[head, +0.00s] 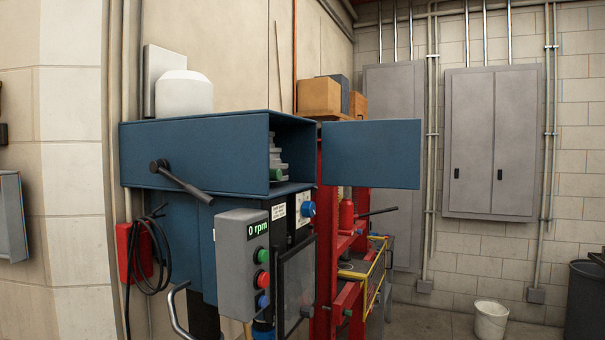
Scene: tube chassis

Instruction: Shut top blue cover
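The top blue cover (371,154) is a flat blue panel at the upper right of the blue machine head (195,152). It stands swung open to the right, and the head's front opening shows. Inside the opening are grey stepped pulleys (276,157) with a green part near the bottom. The cover's hinge is not clear from here. My gripper is not in view.
A grey control box (242,262) with "0 rpm" and coloured buttons juts from the machine's front. A black-knobbed lever (182,182) sticks out from its side. A red press frame (328,245) stands behind. A white bucket (490,320) and dark bin (586,300) stand at right.

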